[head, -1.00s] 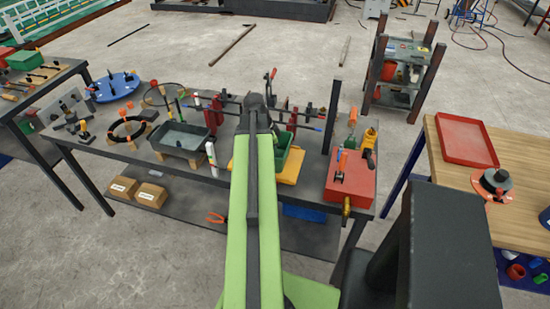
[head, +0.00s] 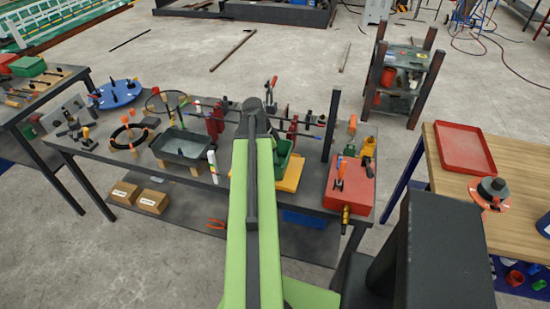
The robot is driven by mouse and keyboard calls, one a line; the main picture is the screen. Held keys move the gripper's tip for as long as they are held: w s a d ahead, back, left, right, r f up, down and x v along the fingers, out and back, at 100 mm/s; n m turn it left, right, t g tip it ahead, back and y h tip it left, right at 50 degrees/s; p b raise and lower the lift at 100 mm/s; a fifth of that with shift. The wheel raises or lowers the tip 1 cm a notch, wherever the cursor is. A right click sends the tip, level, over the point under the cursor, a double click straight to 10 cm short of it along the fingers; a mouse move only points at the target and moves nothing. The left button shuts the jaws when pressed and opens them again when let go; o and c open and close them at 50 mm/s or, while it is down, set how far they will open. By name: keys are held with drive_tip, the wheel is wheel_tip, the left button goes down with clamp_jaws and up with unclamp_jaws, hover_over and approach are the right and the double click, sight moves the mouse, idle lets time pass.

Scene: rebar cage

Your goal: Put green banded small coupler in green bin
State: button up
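A green bin (head: 284,150) sits on a yellow base (head: 291,173) on the dark workbench, partly hidden behind my green arm. My arm reaches forward over the bench, and its links hide the gripper. I cannot see the fingers or whether they hold anything. I cannot make out a green banded small coupler for certain. Small green-marked parts stand near the grey tray (head: 182,147), too small to identify.
A red box (head: 350,186) with tools stands at the bench's right end, near a dark upright post (head: 332,125). A white bottle-like item (head: 212,165) stands at the front edge. A wooden table (head: 452,187) with a red tray (head: 465,148) is at right.

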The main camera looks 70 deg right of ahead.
drive_tip(key=p+v, duration=0.8)
drive_tip(key=v, duration=0.2)
drive_tip(key=w+a+n+t, duration=0.2)
drive_tip(key=w+a+n, duration=1.3)
drive_tip(key=w+a, duration=1)
drive_tip(key=w+a+n, duration=0.2)
drive_tip(key=a+n, duration=0.2)
drive_tip(key=a, duration=0.6)
drive_tip(key=w+a+n+y, duration=0.1)
drive_tip(key=w+a+n, duration=0.2)
drive_tip(key=a, duration=0.7)
drive_tip(key=w+a+n+y, duration=0.1)
drive_tip(key=w+a+n, duration=0.2)
drive_tip(key=a+n, duration=0.3)
drive_tip(key=a, duration=0.4)
drive_tip(key=shift+a+f+n+t, duration=0.2)
drive_tip(key=shift+f+n+t, duration=0.1)
drive_tip(key=shift+f, duration=0.05)
